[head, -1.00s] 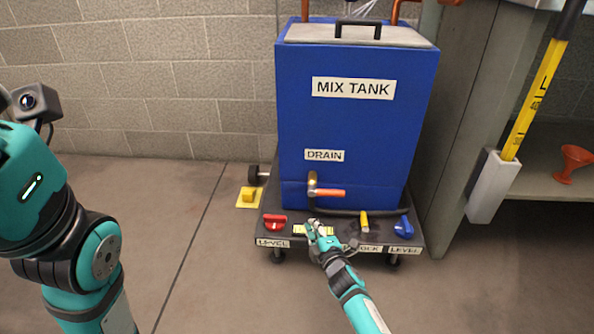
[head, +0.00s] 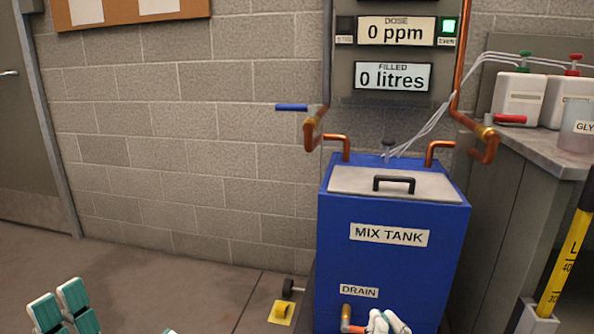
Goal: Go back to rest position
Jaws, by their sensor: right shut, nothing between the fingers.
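My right gripper (head: 388,322) is at the bottom edge of the head view, in front of the lower part of the blue mix tank (head: 345,260). It is shut and empty, beside the orange drain handle (head: 355,329); I cannot tell whether they touch. Most of that arm is cut off below. Teal and white parts at the lower left corner look like my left gripper (head: 62,308). It is cut off by the bottom edge, so its jaw state is unclear.
A panel reading 0 ppm and 0 litres (head: 392,75) hangs above the tank among copper pipes. A counter (head: 560,158) with white containers stands right, with a yellow-marked pole (head: 568,255) below. A yellow floor block (head: 282,312) is left of the tank. Left floor looks clear.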

